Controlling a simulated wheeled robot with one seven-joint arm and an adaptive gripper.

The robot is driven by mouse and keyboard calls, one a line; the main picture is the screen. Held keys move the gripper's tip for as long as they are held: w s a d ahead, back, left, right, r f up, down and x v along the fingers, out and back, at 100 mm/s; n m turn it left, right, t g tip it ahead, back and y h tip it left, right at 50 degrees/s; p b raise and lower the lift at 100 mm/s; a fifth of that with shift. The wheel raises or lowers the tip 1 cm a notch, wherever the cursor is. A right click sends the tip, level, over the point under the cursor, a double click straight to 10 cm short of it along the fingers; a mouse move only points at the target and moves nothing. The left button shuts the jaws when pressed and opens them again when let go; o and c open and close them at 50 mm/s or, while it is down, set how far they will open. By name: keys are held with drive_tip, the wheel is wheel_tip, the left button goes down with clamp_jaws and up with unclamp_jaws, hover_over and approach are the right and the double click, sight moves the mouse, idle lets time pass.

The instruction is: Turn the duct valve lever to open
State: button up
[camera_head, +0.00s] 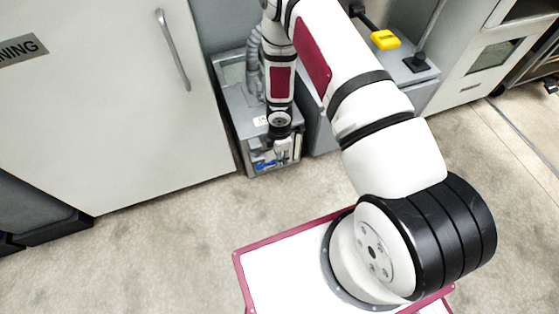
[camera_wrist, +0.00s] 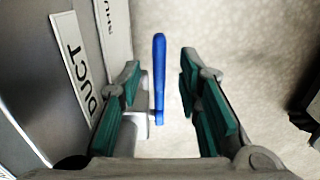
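The duct valve lever is a slim blue bar (camera_wrist: 159,75). In the wrist view it points away from me, between the fingers of my gripper (camera_wrist: 160,72), with a visible gap on each side. My gripper is open, with teal pads, and I see no contact with the lever. A white label reading "DUCT" (camera_wrist: 75,60) and another partly seen label (camera_wrist: 112,40) are on the grey face to the left. In the head view the blue lever (camera_head: 263,165) shows low on the front of the grey unit (camera_head: 240,120), beside my gripper (camera_head: 284,150).
A large white cabinet (camera_head: 110,100) with a metal handle (camera_head: 173,50) stands left of the unit. A yellow object (camera_head: 385,40) sits at the back, above a grey box. A white machine (camera_head: 480,60) stands at the right. The floor (camera_head: 170,240) in front is clear.

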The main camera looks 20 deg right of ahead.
drive_tip(key=shift+f+b, duration=0.35)
drive_tip(key=shift+f, duration=0.7)
clamp_jaws()
